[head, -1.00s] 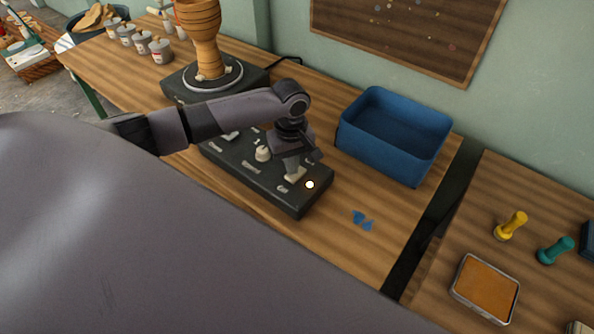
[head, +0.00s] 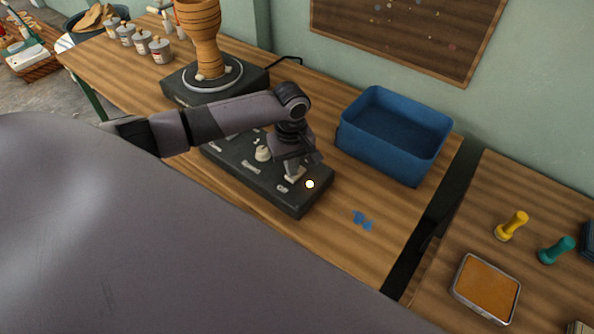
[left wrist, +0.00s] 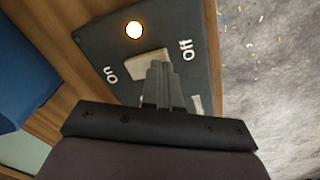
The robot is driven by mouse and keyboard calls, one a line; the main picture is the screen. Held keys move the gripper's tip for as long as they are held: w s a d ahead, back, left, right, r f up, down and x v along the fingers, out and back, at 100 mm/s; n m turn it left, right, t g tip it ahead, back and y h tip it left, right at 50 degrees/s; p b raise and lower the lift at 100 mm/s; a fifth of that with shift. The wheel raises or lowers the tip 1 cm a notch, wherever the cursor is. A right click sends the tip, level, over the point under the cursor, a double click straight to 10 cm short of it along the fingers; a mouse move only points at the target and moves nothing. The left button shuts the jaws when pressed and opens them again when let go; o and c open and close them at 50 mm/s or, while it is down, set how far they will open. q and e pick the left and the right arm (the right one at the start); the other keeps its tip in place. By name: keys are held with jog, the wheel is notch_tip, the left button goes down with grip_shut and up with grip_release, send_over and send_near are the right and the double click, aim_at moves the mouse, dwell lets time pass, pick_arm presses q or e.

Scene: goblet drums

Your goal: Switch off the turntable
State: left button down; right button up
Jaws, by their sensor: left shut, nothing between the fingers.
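The turntable (head: 182,93) stands at the back of the bench with a goblet drum (head: 207,40) upright on its round plate. In front of it lies a dark control box (head: 235,165) with a pale knob (head: 262,153) and, at its right end, a pale rocker switch (left wrist: 150,62) between the words "On" and "Off". A lamp (head: 310,184) beside the switch is lit; it also shows in the left wrist view (left wrist: 134,30). My left gripper (head: 294,172) is shut and empty, its fingertips at the switch, partly covering it. Whether they touch it I cannot tell. My right gripper is not in view.
A blue bin (head: 393,135) stands right of the control box, with small blue scraps (head: 362,220) in front. Several tins stand at the back left. A second table at right holds a yellow stamp (head: 511,226), a teal stamp (head: 556,250) and an orange-filled tray (head: 486,288).

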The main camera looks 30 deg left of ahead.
pick_arm(q)
jog(key=shift+f, duration=0.65)
notch_tip(320, 180, up, 5)
jog(key=p, duration=0.6)
jog(key=shift+r, duration=1)
